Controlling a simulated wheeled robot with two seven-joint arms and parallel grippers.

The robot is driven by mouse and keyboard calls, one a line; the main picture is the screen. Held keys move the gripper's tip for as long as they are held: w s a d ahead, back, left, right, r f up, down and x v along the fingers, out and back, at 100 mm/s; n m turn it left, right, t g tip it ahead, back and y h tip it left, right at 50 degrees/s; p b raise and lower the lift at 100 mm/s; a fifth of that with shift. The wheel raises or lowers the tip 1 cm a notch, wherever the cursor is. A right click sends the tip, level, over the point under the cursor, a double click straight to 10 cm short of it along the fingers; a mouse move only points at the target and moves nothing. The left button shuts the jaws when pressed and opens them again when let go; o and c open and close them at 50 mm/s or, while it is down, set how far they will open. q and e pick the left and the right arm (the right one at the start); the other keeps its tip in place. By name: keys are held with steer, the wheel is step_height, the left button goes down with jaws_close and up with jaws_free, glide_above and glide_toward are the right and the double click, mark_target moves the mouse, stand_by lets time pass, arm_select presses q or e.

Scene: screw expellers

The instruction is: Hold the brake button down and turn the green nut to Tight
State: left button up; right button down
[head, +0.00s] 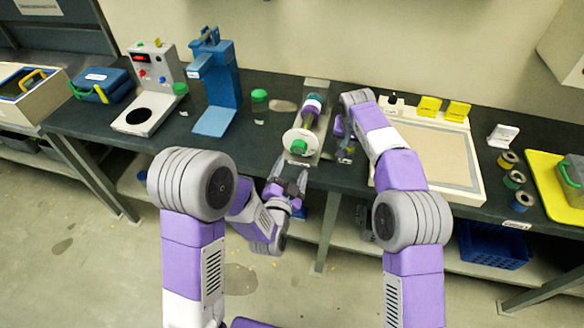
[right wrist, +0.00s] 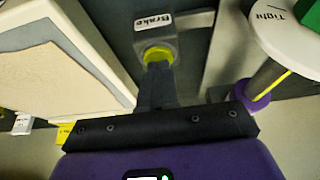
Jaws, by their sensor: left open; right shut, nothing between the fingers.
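The green nut (head: 298,147) sits at the centre of a white round dial (head: 290,140) on the front end of the screw expeller (head: 312,108). The dial's edge, marked "Tight" (right wrist: 272,14), shows in the right wrist view. A grey block labelled "Brake" (right wrist: 153,21) carries the yellow brake button (right wrist: 158,56). My right gripper (right wrist: 156,72) is shut and empty, its fingertips at the button; I cannot tell whether it is pressed. My left gripper (head: 290,178) is open and empty, just in front of and below the nut, apart from it.
A shallow tray (head: 480,165) stands right of the expeller. A green-capped jar (head: 260,105) and a blue stand (head: 215,80) are to the left. Several small rolls (head: 514,180) and a yellow mat (head: 545,170) lie at the far right. The bench's front edge runs below the dial.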

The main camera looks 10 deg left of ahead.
step_height(320, 180, up, 8)
steer(key=p, duration=0.8)
stand_by(0.3)
stand_by(0.4)
